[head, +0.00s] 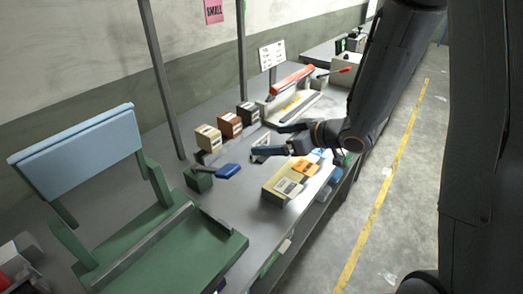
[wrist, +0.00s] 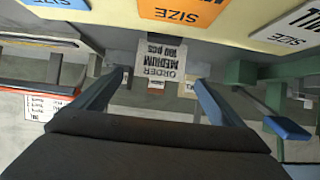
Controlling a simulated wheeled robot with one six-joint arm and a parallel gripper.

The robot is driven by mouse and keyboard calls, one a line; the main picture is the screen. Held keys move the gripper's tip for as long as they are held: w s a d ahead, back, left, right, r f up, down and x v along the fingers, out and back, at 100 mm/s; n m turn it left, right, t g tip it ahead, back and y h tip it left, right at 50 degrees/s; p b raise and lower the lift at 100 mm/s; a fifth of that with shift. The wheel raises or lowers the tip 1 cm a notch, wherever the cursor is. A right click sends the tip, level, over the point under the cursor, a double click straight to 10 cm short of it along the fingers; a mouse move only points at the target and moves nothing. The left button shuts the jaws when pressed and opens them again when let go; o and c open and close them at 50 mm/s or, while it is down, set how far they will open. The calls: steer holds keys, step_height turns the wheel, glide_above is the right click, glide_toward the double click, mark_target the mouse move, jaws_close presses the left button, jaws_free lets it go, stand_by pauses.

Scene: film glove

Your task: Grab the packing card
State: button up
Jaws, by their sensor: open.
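A pale card (wrist: 160,62) marked ORDER MEDIUM 100 PCS shows upside down in the wrist view. It lies ahead, between the lines of my two fingers. In the head view a whitish card (head: 261,146) shows by my fingertips, partly covered by a finger. My gripper (head: 277,139) is open above the grey bench, its fingers spread to either side of the card. The fingers also show in the wrist view (wrist: 158,82). I cannot tell whether either finger touches the card.
A cream holder (head: 270,193) with orange and white size cards sits close to my gripper. Three small boxes (head: 229,125) stand behind. An orange-armed sealer (head: 292,80) stands farther back. A green tray stand (head: 165,250) fills the near left.

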steer(key=shift+x, duration=1.35)
steer(key=c, duration=1.4)
steer(key=shift+r, duration=0.2)
